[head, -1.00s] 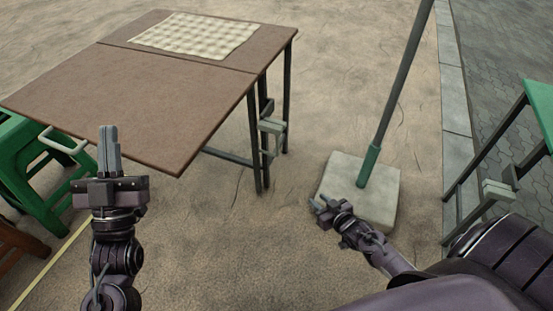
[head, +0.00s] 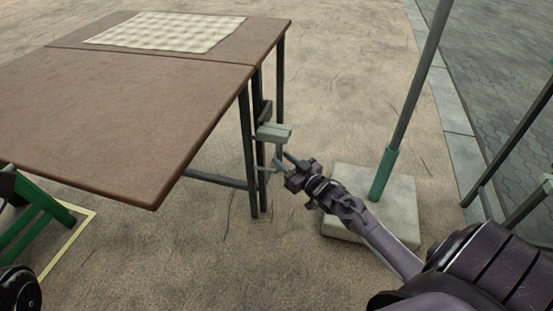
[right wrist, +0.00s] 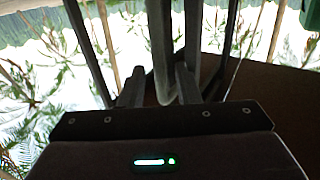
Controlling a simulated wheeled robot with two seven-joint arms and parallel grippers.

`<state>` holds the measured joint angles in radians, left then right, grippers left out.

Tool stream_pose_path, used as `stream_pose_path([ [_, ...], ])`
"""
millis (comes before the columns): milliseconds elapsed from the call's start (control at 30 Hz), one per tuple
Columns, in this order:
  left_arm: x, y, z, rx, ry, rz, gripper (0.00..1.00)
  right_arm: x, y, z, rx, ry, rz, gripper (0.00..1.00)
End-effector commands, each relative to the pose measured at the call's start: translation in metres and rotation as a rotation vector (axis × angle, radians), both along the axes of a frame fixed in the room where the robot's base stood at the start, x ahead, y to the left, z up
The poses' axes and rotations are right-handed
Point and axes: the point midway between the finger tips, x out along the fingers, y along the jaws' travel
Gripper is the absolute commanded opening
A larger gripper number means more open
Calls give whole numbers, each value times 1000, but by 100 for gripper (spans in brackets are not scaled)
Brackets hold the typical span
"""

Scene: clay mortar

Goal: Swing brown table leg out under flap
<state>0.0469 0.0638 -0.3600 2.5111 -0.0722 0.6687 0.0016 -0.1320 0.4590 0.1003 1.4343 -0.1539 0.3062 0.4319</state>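The brown table (head: 150,95) stands at the left in the head view, with its flap raised level toward me. Dark upright legs (head: 248,150) stand under its right side, with a pale grey-green block (head: 273,132) fixed beside them. My right gripper (head: 282,162) is just right of the legs, below that block, fingers pointing at them. In the right wrist view its fingers (right wrist: 158,88) are apart, with a grey rounded handle-like bar (right wrist: 160,60) showing between or just beyond them. Contact cannot be told. My left gripper is out of view.
A pole in a pale square base (head: 375,205) stands right of the table, close behind my right forearm. A checked cloth (head: 165,31) lies on the tabletop. A green stool (head: 35,215) is at the lower left. Dark legs of other furniture (head: 510,135) are at the right.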

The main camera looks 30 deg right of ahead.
Motion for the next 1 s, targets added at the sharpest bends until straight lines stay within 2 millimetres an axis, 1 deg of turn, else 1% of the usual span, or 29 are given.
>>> stream_pose_path([
  [33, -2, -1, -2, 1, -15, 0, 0, 9, 1, -2, -1, -4, 0, 30],
  [200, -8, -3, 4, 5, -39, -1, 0, 27, 3, -2, -1, -1, 0, 30],
  [333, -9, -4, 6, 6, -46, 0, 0, 32, 3, -1, -1, 0, -1, 30],
  [533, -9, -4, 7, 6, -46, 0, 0, 32, 3, 0, 0, 1, -1, 30],
  [567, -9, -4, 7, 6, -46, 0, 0, 32, 3, 0, 0, 1, -1, 28],
  [767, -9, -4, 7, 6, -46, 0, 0, 32, 3, 0, 0, 1, -1, 2],
  [800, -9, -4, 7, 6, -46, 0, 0, 32, 3, 0, 0, 1, -1, 0],
  [1000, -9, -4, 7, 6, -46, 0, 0, 32, 3, 0, 0, 1, -1, 0],
])
